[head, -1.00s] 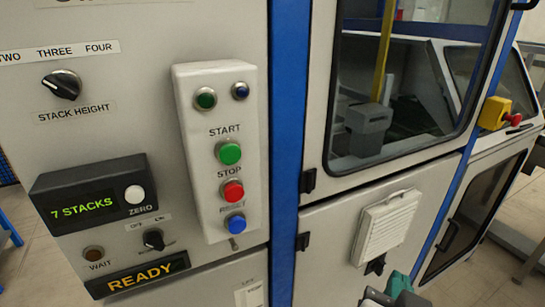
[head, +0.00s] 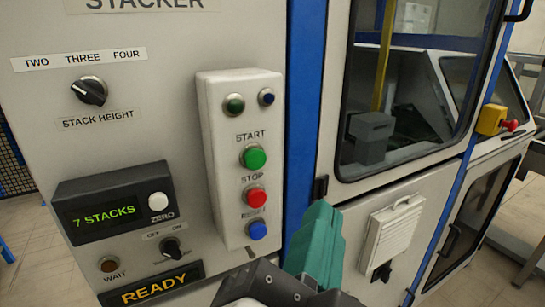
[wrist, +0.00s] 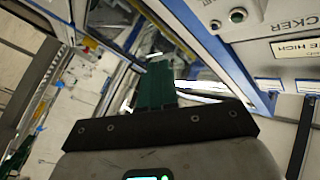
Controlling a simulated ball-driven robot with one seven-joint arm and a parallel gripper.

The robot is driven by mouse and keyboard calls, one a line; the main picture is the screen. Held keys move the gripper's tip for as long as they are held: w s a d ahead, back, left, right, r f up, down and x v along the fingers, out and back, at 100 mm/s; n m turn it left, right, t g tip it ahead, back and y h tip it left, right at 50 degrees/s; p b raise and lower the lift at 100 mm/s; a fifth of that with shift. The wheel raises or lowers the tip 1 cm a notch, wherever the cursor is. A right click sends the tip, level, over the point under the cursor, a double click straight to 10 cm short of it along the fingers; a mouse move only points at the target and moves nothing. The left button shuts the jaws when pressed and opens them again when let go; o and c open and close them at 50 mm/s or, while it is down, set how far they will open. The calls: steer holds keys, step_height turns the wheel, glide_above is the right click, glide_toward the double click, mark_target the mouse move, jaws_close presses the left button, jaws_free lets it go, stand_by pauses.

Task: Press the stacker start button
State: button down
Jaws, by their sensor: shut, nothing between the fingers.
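The green start button (head: 253,157) sits under the word START on a pale upright control box (head: 215,150). The red stop button (head: 256,196) and the blue reset button (head: 257,230) are below it. My gripper (head: 321,208), with teal fingers, is shut and empty at the lower right of the box, right of and lower than the start button, apart from it in the picture. In the wrist view the shut fingers (wrist: 156,68) point toward the machine. The start button cannot be made out there.
Left of the box are the stack height knob (head: 89,91), a display (head: 110,205) reading "7 STACKS" with a white zero button (head: 158,201), and a READY sign (head: 150,285). A blue post (head: 306,110) and windowed door (head: 400,90) stand to the right.

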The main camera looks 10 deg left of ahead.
mark_target(256, 159)
steer(key=shift+a+r, duration=0.1)
steer(key=shift+a, duration=0.05)
steer(key=w+a, duration=0.4)
steer(key=w, duration=0.3)
steer(key=shift+a+b, duration=0.3)
steer(key=shift+b, duration=0.05)
steer(key=shift+w, duration=0.2)
stand_by(1.8)
steer(key=shift+w+a+b, duration=0.25)
steer(key=shift+b, duration=0.1)
